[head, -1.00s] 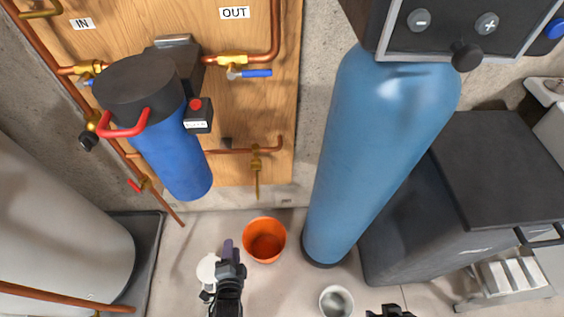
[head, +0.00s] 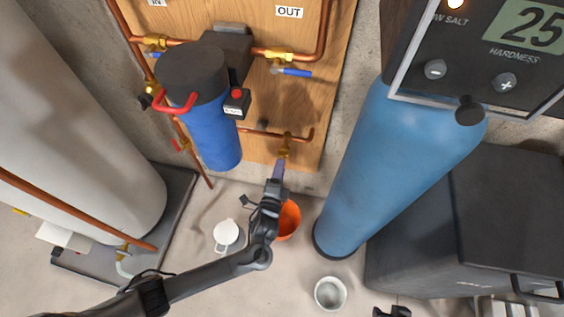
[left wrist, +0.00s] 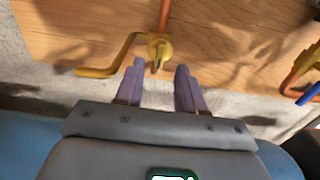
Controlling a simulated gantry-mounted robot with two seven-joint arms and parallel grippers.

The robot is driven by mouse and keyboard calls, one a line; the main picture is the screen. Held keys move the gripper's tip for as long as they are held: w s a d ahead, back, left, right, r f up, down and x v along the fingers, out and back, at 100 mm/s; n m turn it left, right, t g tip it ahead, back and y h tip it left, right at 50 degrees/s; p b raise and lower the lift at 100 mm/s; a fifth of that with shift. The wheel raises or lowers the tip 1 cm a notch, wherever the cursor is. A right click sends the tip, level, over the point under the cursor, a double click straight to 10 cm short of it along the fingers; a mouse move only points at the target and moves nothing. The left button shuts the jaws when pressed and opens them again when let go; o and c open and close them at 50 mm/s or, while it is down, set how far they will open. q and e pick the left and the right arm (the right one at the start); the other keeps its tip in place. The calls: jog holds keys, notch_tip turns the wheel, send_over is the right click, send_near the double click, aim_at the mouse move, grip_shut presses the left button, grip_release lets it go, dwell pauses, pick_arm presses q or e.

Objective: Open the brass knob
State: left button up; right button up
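The brass knob (head: 286,147) is on a small brass valve at the end of the low copper pipe on the wooden panel. In the left wrist view the brass valve (left wrist: 159,47) is just beyond the fingertips, roughly centred between them. My left gripper (head: 279,168) is right below the valve in the head view and hides its lower part. In the left wrist view its two purple fingers (left wrist: 160,68) are apart with nothing gripped. My right gripper (head: 392,312) shows only as a dark tip at the bottom edge; its opening cannot be made out.
An orange bucket (head: 290,220) stands on the floor beneath the valve, partly behind my left gripper. A blue filter housing (head: 215,140) hangs to the left. A tall blue tank (head: 375,180) stands to the right. A white jug (head: 226,234) and a metal cup (head: 330,292) are on the floor.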

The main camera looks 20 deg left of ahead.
aim_at(283, 156)
pick_arm(q)
jog(key=shift+w+a+f+b, duration=0.1)
jog(key=shift+w+a+b, duration=0.1)
jog(key=shift+w, duration=0.4)
jog(key=shift+w+a+b, duration=0.15)
jog(key=shift+w+b, duration=0.05)
jog(key=shift+w, duration=1.2)
grip_shut()
